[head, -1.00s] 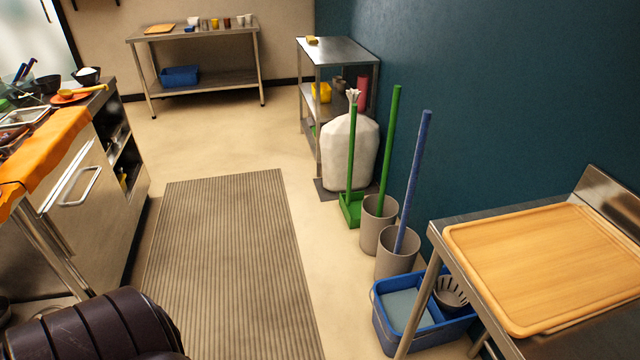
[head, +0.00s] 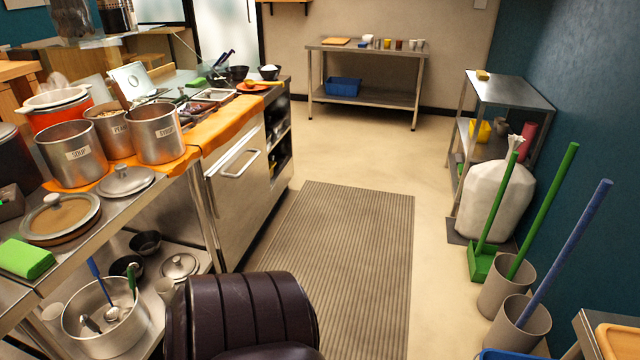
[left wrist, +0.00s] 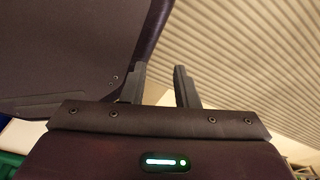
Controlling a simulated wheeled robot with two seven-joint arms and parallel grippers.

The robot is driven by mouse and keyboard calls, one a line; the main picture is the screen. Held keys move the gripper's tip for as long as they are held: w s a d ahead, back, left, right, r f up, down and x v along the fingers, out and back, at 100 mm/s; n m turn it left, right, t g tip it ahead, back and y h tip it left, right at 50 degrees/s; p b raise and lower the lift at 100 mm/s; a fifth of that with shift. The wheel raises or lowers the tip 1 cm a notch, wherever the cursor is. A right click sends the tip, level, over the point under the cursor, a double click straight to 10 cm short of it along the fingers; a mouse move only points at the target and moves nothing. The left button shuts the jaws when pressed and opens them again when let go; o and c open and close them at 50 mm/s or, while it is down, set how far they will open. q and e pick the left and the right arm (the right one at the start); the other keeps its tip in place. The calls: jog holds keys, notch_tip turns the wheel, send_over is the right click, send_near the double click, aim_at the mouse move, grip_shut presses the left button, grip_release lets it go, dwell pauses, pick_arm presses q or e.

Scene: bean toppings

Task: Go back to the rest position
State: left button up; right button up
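My left gripper (left wrist: 160,85) shows in the left wrist view with its two dark fingers apart and nothing between them. The ribbed floor mat and pale floor lie beyond it. Part of a dark padded body fills the upper left of that view. In the head view neither gripper is visible. A dark padded part of my own body shows at the bottom centre there.
A steel counter on the left holds several steel pots (head: 158,133), lids and a green sponge (head: 26,258). A ribbed mat (head: 350,250) covers the open aisle. Bins (head: 520,328) with poles and a white sack (head: 495,200) line the right wall. A steel table (head: 365,98) stands at the back.

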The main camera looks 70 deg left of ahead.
pick_arm(q)
jog(key=shift+g, duration=0.3)
jog(key=r+p, duration=0.1)
jog(key=s+r+p, duration=0.1)
jog(key=p, duration=0.1)
jog(key=r+p, duration=0.1)
jog(key=r, duration=0.1)
jog(key=shift+s, duration=0.35)
dwell(0.5)
